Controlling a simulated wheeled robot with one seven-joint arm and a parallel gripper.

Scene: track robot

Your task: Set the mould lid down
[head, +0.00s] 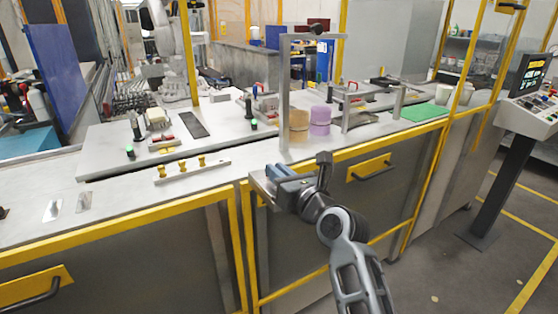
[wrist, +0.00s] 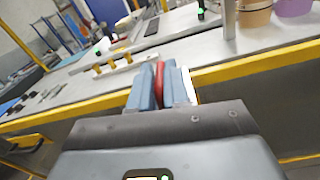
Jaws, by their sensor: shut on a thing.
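My gripper (head: 282,172) is in front of the bench's front edge, in the lower middle of the head view. In the wrist view its blue-grey fingers (wrist: 159,84) are shut on a red part (wrist: 159,80), which appears to be the grip of the mould lid. A pale sliver (wrist: 187,86) shows beside the right finger; I cannot tell whether it belongs to the lid. The rest of the lid is hidden by the fingers and hand. No contact between the held thing and the bench can be seen.
A metal rail with several yellow knobs (head: 192,171) lies on the bench, left of my gripper. A metal post frame (head: 284,100) stands by the tan pot (head: 298,120) and purple pot (head: 320,115). Fixtures stand behind. A yellow frame (head: 130,230) edges the bench front.

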